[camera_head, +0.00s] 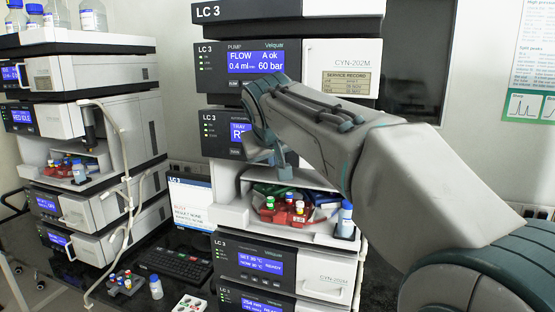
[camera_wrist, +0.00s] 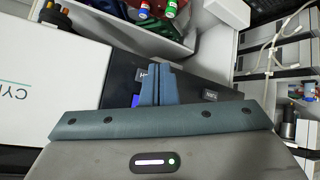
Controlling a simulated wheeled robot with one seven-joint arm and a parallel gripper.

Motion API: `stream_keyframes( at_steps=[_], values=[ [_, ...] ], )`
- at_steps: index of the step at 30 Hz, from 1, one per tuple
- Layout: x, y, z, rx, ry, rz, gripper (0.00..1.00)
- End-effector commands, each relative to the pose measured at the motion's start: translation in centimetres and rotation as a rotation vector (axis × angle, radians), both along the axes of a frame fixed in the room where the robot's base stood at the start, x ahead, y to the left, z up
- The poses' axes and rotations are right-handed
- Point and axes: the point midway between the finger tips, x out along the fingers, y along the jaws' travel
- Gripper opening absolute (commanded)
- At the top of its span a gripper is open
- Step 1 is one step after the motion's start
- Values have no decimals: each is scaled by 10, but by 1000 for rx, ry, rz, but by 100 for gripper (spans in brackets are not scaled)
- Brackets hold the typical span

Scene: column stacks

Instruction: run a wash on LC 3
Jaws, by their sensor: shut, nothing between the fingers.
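The LC 3 stack stands in the middle of the head view. Its pump module (camera_head: 255,62) has a lit display reading FLOW, A ok, 0.4 ml, 60 bar. My gripper (camera_head: 268,135) is in front of that sampler panel.
An open bay below the sampler holds a red vial tray (camera_head: 283,212); a blue-capped bottle (camera_head: 346,220) stands at its right. A screen (camera_head: 190,203) marked LC 3 shows RESULT NONE, with a keyboard (camera_head: 175,264) in front. Another stack (camera_head: 95,125) with loose tubing stands left.

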Motion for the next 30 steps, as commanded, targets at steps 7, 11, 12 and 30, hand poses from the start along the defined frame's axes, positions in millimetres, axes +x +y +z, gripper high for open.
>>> stream_keyframes(
  at_steps=[7,11,12,30],
  values=[
    [-3,1,0,0,1,0,0],
    [-3,1,0,0,1,0,0],
    [-4,2,0,0,1,0,0],
    [-50,18,-1,1,0,1,0]
  ],
)
